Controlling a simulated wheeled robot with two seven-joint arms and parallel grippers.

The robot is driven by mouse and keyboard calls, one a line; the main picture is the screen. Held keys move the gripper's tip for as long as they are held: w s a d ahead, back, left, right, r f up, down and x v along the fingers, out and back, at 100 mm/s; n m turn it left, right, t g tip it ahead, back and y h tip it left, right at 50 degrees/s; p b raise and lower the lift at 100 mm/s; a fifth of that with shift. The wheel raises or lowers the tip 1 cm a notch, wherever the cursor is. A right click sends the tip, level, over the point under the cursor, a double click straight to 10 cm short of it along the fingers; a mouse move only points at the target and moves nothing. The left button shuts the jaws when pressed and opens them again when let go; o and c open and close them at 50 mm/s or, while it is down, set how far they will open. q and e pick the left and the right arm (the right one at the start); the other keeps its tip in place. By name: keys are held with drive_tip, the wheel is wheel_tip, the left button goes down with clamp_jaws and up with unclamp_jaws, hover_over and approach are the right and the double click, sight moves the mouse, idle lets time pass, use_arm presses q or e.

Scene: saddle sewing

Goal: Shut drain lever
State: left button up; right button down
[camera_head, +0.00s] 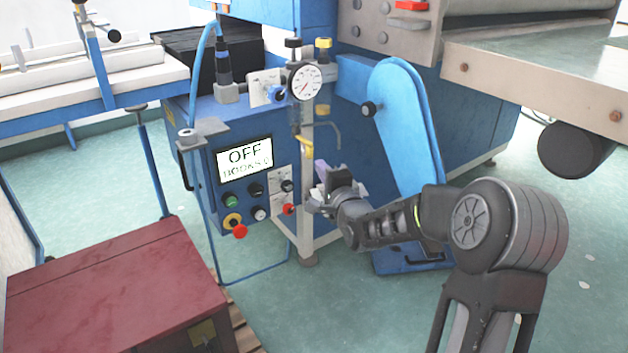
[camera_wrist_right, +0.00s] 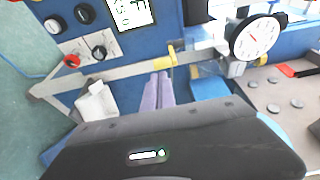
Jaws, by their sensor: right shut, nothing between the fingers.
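A small yellow lever (camera_head: 306,147), likely the drain lever, sits on the pipework below the round pressure gauge (camera_head: 305,81). It also shows in the right wrist view (camera_wrist_right: 172,56), below and left of the gauge (camera_wrist_right: 257,38). My right gripper (camera_head: 321,170) is just below and right of the lever in the head view. Its pale purple fingers (camera_wrist_right: 159,76) are shut together and empty, with their tips close to the lever. I cannot tell whether they touch it. My left gripper is not in view.
A blue machine cabinet carries a panel with an "OFF" display (camera_head: 245,159), knobs and a red button (camera_head: 240,231). A curved blue guard (camera_head: 408,115) stands right of the gauge. A dark red box (camera_head: 115,290) is at the lower left. Open floor lies in front.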

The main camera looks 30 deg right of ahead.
drive_tip(key=s+a+p, duration=0.1)
drive_tip(key=s+a, duration=0.1)
drive_tip(key=a, duration=0.3)
drive_tip(key=shift+a, duration=0.3)
drive_tip(key=shift+s, duration=0.1)
